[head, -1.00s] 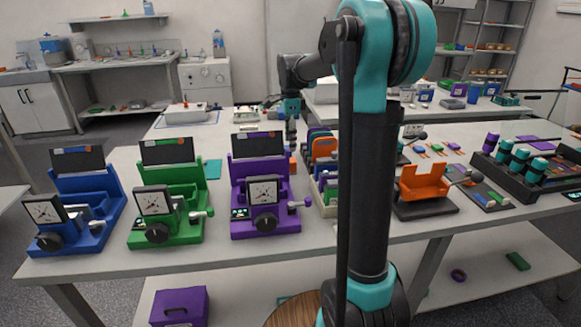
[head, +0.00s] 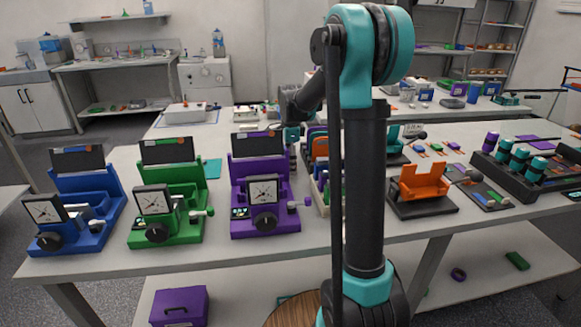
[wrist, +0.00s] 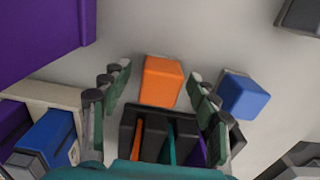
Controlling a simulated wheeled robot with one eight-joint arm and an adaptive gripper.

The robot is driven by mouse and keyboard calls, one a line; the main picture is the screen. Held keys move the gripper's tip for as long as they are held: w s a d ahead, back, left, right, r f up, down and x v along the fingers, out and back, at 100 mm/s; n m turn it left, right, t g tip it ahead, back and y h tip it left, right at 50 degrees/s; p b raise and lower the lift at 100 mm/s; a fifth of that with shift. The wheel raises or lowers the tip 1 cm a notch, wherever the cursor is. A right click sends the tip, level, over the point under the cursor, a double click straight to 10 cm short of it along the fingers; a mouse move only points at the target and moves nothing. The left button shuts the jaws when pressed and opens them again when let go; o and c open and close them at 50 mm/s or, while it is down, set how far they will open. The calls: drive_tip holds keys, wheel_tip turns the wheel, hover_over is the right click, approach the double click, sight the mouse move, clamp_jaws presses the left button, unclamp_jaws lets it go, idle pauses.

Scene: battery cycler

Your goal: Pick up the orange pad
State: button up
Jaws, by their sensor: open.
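The orange pad (wrist: 163,82) is a small block lying on the pale tabletop in the wrist view. My gripper (wrist: 159,76) is open above it, with the pad framed between the left and right fingers near their tips. Nothing is held, and I cannot tell how much height is left between tips and pad. In the head view my gripper (head: 292,146) hangs behind the purple tester (head: 264,192), partly hidden, and the pad cannot be made out there.
A blue block (wrist: 244,96) lies just right of the right fingers. A black slotted holder (wrist: 160,122) with orange, teal and purple plates sits below the pad in the picture. A purple body (wrist: 40,40) fills the upper left. A pale rack with blue items (wrist: 47,140) is at lower left.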

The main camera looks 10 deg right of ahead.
drive_tip(key=shift+c, duration=0.2)
drive_tip(key=c, duration=1.3)
drive_tip(key=shift+c, duration=0.2)
drive_tip(key=shift+r, duration=0.15)
wheel_tip(320, 180, up, 20)
